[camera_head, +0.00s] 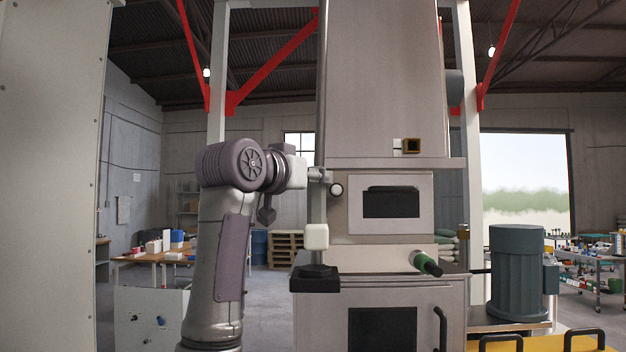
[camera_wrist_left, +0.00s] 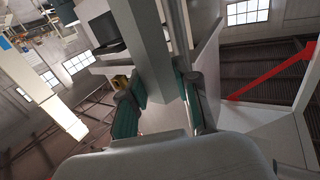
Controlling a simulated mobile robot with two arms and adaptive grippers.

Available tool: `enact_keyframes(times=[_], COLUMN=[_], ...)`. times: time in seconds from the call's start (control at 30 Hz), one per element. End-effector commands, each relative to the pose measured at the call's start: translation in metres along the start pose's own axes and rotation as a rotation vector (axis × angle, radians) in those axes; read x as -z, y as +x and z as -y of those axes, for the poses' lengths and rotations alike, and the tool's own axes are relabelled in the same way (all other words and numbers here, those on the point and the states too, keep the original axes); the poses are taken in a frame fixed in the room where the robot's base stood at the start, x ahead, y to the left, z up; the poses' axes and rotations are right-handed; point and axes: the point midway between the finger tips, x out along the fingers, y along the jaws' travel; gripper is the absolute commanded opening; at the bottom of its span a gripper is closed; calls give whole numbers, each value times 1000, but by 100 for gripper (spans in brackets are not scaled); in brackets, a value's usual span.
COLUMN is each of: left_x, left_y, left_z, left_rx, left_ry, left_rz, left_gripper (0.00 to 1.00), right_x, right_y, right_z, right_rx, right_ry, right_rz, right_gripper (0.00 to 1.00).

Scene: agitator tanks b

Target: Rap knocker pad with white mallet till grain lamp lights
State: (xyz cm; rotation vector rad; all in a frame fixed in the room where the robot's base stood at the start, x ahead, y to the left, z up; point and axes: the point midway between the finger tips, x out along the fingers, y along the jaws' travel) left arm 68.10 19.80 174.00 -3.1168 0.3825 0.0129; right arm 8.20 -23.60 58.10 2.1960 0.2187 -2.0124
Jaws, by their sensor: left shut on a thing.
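The white mallet head (camera_head: 316,236) hangs above the black knocker pad (camera_head: 315,278) in the head view, with a visible gap between them. My left gripper (camera_head: 318,176) is above the mallet head, beside the left edge of the grey machine, and is shut on the mallet. A small round pale disc with a dark rim (camera_head: 336,190) sits right of the gripper. I cannot tell which part is the grain lamp. My right gripper is not in view.
The machine body (camera_head: 390,80) fills the middle. A grey-green motor (camera_head: 517,272) stands at right. A workbench (camera_head: 150,258) is behind at left.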

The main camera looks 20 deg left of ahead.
Motion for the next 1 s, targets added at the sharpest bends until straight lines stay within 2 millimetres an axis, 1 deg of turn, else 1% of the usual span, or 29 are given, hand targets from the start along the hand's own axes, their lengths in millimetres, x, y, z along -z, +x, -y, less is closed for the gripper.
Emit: enact_keyframes(times=[0.1, 0.27, 0.37, 0.47, 0.53, 0.57, 0.67, 0.77, 1.0], left_x=[1, -1, -16, -35, -42, -34, -31, -24, 1], left_y=[-1, 0, 0, 0, 0, 0, 0, 0, -1], left_z=[0, 0, 0, 0, 0, 0, 0, 0, 0], left_rx=[0, 0, 1, 0, 0, 0, 0, 0, 0], left_ry=[0, 0, 0, 1, 1, 1, 1, 1, 1], left_rz=[-4, -3, -3, -2, -3, -5, -3, -3, -4], left_gripper=[0, 0, 0, 0, 0, 0, 0, 0, 0], right_x=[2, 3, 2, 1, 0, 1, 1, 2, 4], right_y=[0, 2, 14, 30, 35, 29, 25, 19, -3], right_z=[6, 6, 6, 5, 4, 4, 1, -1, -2], right_rx=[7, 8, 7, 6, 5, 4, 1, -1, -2], right_ry=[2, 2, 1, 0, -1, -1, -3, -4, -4], right_rz=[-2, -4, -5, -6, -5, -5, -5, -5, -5], right_gripper=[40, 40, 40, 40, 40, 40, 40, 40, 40])
